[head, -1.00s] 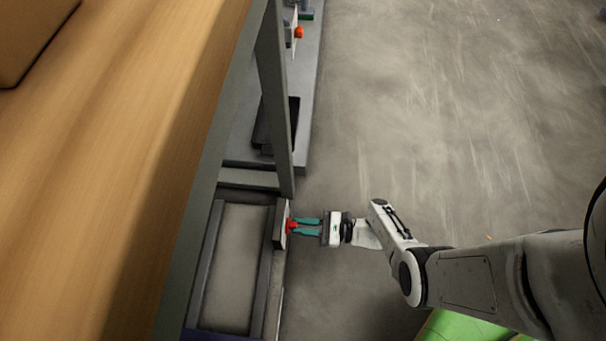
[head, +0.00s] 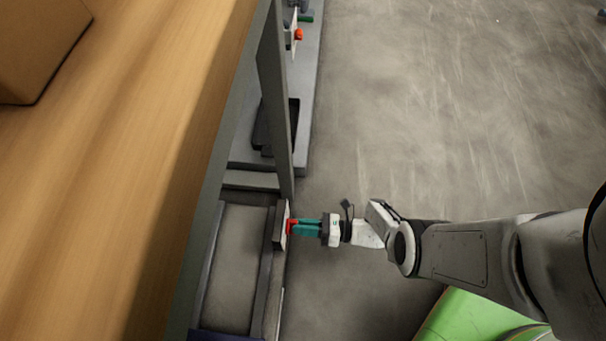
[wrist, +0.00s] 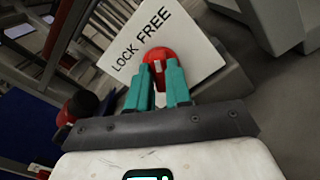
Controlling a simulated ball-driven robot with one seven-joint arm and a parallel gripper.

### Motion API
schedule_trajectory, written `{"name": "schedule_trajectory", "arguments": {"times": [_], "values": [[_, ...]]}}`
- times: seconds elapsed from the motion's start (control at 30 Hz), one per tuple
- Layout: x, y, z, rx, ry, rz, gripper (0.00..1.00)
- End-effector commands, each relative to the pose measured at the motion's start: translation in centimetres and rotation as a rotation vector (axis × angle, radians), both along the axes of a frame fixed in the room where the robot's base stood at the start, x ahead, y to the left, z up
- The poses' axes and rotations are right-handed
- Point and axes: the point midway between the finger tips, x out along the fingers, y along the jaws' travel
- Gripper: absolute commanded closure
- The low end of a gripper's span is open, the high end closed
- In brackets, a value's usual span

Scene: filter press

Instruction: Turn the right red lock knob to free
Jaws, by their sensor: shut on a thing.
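The red lock knob (wrist: 158,57) sits on a white plate (wrist: 185,48) lettered LOCK and FREE, and carries a small white mark. I cannot tell for certain which word the mark points to. My gripper (wrist: 160,82) has its teal fingers on both sides of the knob, shut on it; the fingers hide the knob's lower part. In the head view the knob (head: 290,227) is a small red spot on the plate's face at the frame's side, with my gripper (head: 296,228) reaching it from the right.
A second orange-red knob (head: 298,35) is farther up along the frame. A wooden top (head: 130,170) with a box (head: 35,45) lies left. A grey post (head: 275,95) stands close above my gripper.

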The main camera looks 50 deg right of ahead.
Motion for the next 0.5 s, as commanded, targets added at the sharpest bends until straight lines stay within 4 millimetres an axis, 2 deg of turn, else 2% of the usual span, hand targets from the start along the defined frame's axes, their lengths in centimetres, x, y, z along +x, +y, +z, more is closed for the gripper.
{"name": "schedule_trajectory", "arguments": {"times": [0.47,0.5], "values": [[-0.08,0.03,-0.10,0.012,0.012,0.000,1.00],[-0.08,0.03,-0.10,0.012,0.012,0.000,0.79]]}}
